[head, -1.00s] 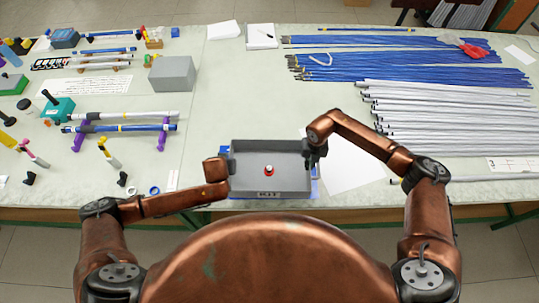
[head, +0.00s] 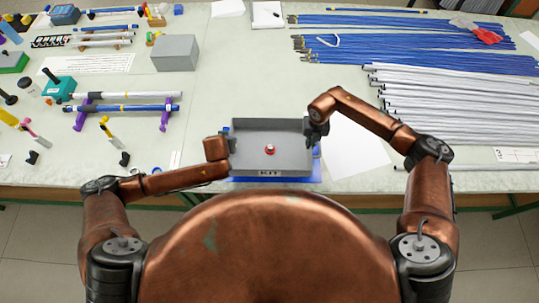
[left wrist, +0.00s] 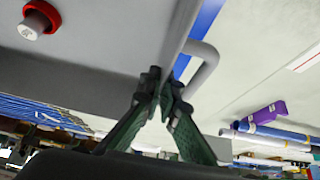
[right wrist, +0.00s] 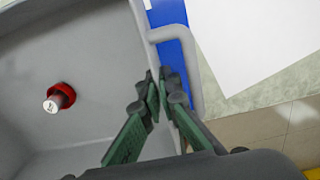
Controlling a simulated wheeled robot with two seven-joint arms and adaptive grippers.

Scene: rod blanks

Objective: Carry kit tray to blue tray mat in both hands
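The kit tray (head: 248,139) is a shallow grey open box with a KIT label on its front. A small red and white part (head: 270,149) stands inside it. The blue tray mat (head: 318,172) is under the tray, showing along its front and right side. I cannot tell if the tray touches it. My left gripper (left wrist: 166,88) is shut on the tray's left side by the grey handle (left wrist: 205,62). My right gripper (right wrist: 160,86) is shut on the right side by the other handle (right wrist: 190,62). The tray looks level. The fingertips are small in the head view.
A white sheet (head: 358,150) lies right of the tray. White rods (head: 450,110) and blue rods (head: 410,68) lie at the right. A grey box (head: 175,53) and purple stands with rods (head: 82,116) are at the left. The table's front edge is close in front of the tray.

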